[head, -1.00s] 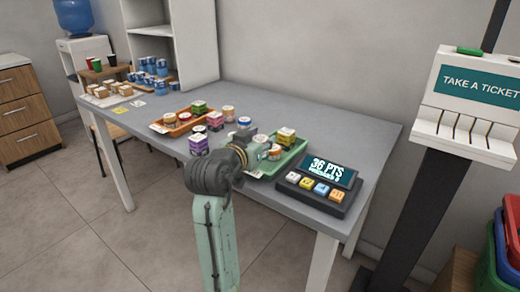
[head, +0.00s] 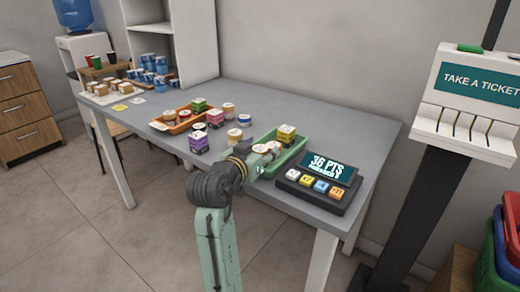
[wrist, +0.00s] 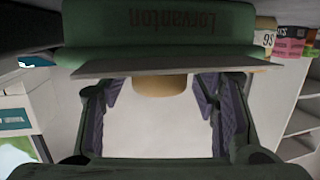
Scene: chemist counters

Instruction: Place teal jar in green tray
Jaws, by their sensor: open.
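The green tray (head: 297,152) lies near the front right of the grey table in the head view. My gripper (head: 268,153) is open at the tray's left part, beside pale-lidded jars (head: 274,146). I cannot tell which of these is the teal jar; their sides are mostly hidden. In the wrist view my open gripper (wrist: 160,115) shows purple pads apart with a pale gap between. A tan round piece (wrist: 160,85) shows at the gap's upper edge, beneath a dark green band with inverted lettering.
A points display (head: 322,180) stands right of the tray. An orange tray (head: 172,127) with jars lies to the left. The table's back right is clear.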

